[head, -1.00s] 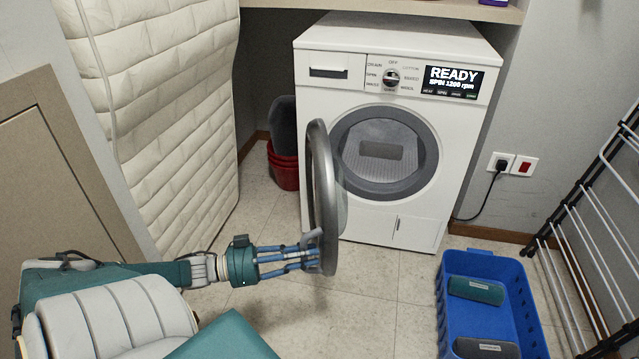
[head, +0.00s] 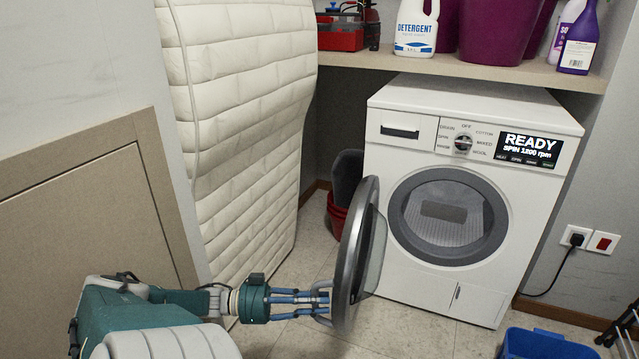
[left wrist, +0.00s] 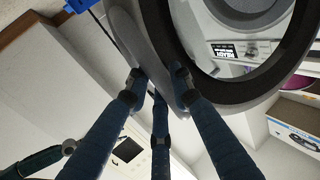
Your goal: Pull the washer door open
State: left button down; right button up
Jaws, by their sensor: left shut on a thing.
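The white washer (head: 425,272) stands against the back wall under a shelf, its display reading READY. Its round door (head: 353,262) is swung wide open on the left side, seen nearly edge-on, with a grey rim and dark glass. The drum opening (head: 447,216) is uncovered. My left gripper (head: 326,299) is shut on the washer door at its lower near rim. My right gripper is in neither current view.
A padded cream mattress (head: 245,130) leans at the left beside a beige panel (head: 95,210). A red bucket (head: 337,214) stands behind the door. A blue crate (head: 545,344) and a drying rack (head: 624,325) are at lower right. The shelf (head: 480,68) holds detergent and purple containers.

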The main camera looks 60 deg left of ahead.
pick_arm(q)
jog(key=c, duration=1.5)
grip_release()
jog(key=shift+s+d+f, duration=0.15)
jog(key=shift+s+d, duration=0.05)
jog(key=shift+s, duration=0.2)
jog(key=shift+w, duration=0.1)
jog(key=shift+w+a, duration=0.1)
